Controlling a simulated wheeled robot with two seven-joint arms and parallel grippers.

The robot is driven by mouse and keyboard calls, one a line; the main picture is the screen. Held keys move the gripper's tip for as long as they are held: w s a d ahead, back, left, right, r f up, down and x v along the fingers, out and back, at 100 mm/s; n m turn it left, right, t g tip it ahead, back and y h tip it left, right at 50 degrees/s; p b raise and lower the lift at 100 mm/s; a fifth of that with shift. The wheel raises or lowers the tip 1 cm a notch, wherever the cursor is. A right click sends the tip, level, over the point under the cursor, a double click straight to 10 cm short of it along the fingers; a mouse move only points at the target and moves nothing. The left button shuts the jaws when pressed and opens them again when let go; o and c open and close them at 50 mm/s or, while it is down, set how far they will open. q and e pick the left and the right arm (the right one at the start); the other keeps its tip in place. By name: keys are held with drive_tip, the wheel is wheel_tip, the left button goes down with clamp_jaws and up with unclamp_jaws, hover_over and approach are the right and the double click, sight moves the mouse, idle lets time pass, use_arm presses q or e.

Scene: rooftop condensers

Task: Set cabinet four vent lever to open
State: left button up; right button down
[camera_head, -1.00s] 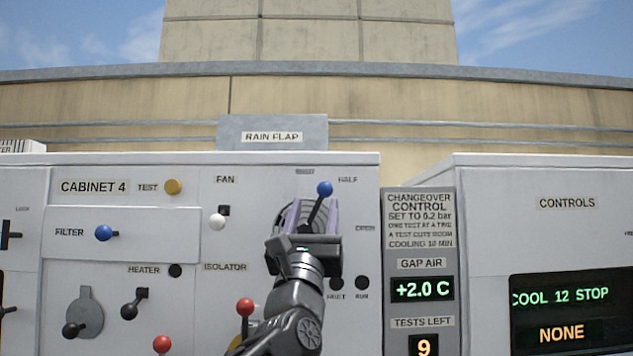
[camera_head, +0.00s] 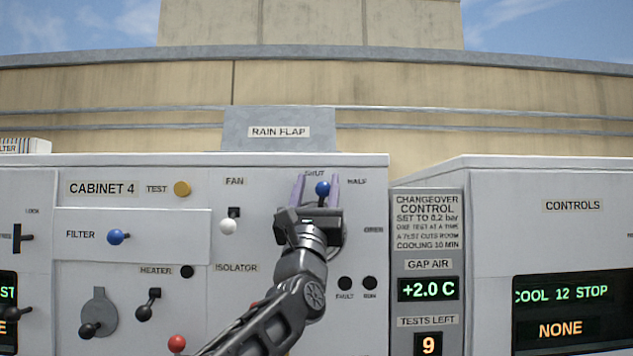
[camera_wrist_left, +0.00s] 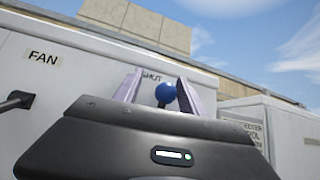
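Cabinet 4 (camera_head: 100,188) is a white panel cabinet. Its vent lever has a blue ball knob (camera_head: 322,188) on a dark stem. The knob is just below the SHUT label (camera_head: 314,174), left of HALF (camera_head: 357,181); OPEN (camera_head: 373,230) is lower right. My left gripper (camera_head: 317,187) is open, its two pale purple fingers either side of the knob. In the left wrist view the blue knob (camera_wrist_left: 165,92) shows between the fingers, nearer the right one; contact cannot be told. The gripper body hides most of the lever's stem and dial. My right gripper is not in view.
Left of the lever are the fan switch (camera_head: 228,226), blue filter knob (camera_head: 115,237) and heater switch (camera_head: 144,312). A red knob (camera_head: 177,344) is below. The changeover control (camera_head: 428,285) stands right, beside the controls cabinet (camera_head: 570,245).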

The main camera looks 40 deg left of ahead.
use_arm(q)
drive_tip(key=shift+w+a, duration=0.1)
drive_tip(key=c, duration=0.6)
drive_tip(key=shift+w, duration=0.15)
clamp_jaws()
drive_tip(key=shift+d, duration=0.2)
